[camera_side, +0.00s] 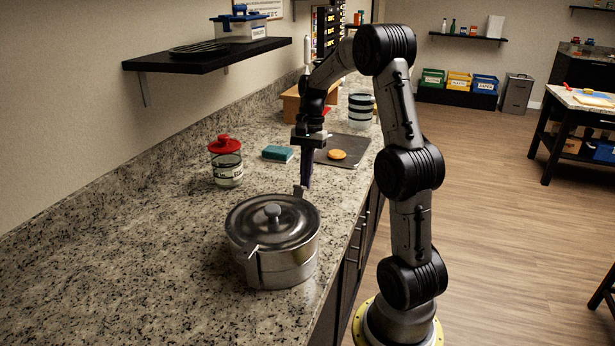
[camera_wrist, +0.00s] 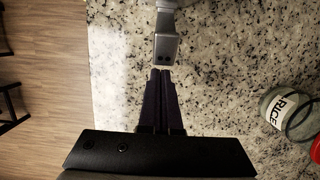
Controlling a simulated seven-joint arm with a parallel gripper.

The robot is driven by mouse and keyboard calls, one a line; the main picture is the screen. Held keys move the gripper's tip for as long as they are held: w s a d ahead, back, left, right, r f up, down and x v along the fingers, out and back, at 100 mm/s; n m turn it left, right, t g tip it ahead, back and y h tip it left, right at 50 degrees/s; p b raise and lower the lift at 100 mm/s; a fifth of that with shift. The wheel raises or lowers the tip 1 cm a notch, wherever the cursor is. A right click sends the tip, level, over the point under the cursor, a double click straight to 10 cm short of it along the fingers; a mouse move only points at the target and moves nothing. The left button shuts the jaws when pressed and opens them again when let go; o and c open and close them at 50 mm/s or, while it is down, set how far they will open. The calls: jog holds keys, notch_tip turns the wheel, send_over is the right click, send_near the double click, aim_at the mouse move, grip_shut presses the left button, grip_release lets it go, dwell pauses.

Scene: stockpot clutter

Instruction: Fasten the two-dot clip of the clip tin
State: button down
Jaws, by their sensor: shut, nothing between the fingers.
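The clip tin (camera_side: 285,262) is a round metal pot with a lid and a knob, standing on the granite counter. One clip (camera_side: 252,266) shows on its near side. Another clip (camera_side: 298,191) stands out from its far rim, close to my fingertips. In the wrist view the two-dot clip (camera_wrist: 166,48) is a grey metal strip with two dark dots near its end, pointing toward my fingers. My gripper (camera_side: 306,186) points down beside the far clip. In the wrist view my gripper (camera_wrist: 160,73) is shut and empty, its tips just short of the clip's end; contact cannot be told.
A rice jar with a red lid (camera_side: 226,165) stands left of my gripper; its label (camera_wrist: 287,110) shows in the wrist view. A blue-green sponge (camera_side: 278,154) and a dark board (camera_side: 358,146) with a round orange-brown item (camera_side: 337,154) lie behind. The counter left of the tin is clear.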

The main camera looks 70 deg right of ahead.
aim_at(298, 187)
dwell(0.3)
jog(key=shift+a+r+h, duration=0.3)
jog(key=shift+r+h, duration=0.05)
jog(key=shift+h, duration=0.05)
jog(key=shift+a+r, duration=0.2)
jog(key=shift+a+r+h, duration=0.5)
jog(key=shift+a+h, duration=0.2)
jog(key=shift+h, duration=0.1)
jog(key=shift+a+r+h, duration=0.45)
jog(key=shift+a+h, duration=0.25)
jog(key=shift+h, duration=0.1)
jog(key=shift+s+a+r, duration=0.1)
jog(key=shift+a+r, duration=0.15)
jog(key=shift+a, duration=0.35)
jog(key=shift+a+r, duration=0.25)
jog(key=shift+a, duration=0.3)
jog(key=shift+r, duration=0.15)
